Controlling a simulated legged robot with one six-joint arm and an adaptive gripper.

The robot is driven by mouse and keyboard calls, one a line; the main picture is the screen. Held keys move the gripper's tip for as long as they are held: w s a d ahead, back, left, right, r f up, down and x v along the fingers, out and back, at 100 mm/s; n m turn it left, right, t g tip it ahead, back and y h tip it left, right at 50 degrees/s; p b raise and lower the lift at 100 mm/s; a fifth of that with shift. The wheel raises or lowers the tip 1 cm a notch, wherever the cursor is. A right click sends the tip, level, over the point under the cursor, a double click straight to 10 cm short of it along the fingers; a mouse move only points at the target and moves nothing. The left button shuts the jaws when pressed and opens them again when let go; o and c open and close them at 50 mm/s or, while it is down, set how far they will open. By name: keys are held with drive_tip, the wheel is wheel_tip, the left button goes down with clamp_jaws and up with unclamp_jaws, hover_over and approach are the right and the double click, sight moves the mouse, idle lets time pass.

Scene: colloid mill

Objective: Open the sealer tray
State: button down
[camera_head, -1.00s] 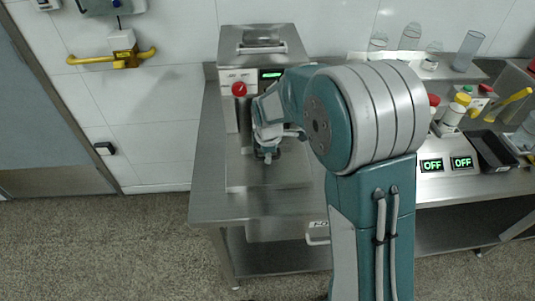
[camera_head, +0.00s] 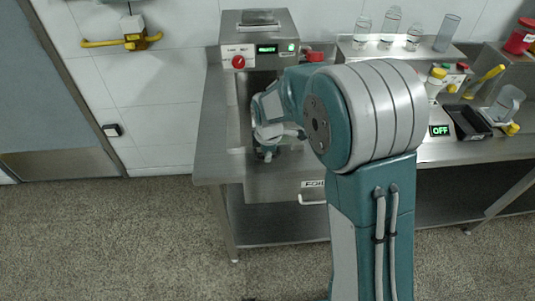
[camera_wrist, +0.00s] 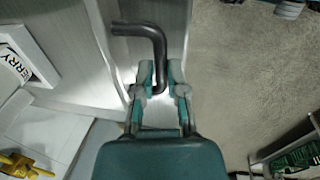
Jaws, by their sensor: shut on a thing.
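The sealer (camera_head: 261,36) is a steel box machine on the counter with a red knob, a green display and a lit green button. My gripper (camera_head: 266,152) is in front of its lower part in the head view. In the wrist view my gripper (camera_wrist: 159,78) is shut on a dark bent handle (camera_wrist: 148,33), whose lower end lies between the fingertips. A bare steel surface (camera_wrist: 90,60) lies beside the handle. My arm hides much of the sealer's lower front, and I cannot tell how far its tray is out.
A drawer (camera_head: 285,186) with a partly hidden label is under the counter front. A black tray (camera_head: 467,122), glass vessels (camera_head: 391,22) and an OFF display (camera_head: 440,130) stand to the right. The floor (camera_head: 120,240) in front is clear.

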drive_tip(key=c, duration=0.7)
unclamp_jaws()
drive_tip(key=shift+a, duration=0.1)
drive_tip(key=r, duration=0.4)
drive_tip(key=s+r, duration=0.1)
drive_tip(key=r, duration=0.2)
drive_tip(key=s+r, duration=0.1)
drive_tip(key=r, duration=0.3)
drive_tip(key=shift+r, duration=0.3)
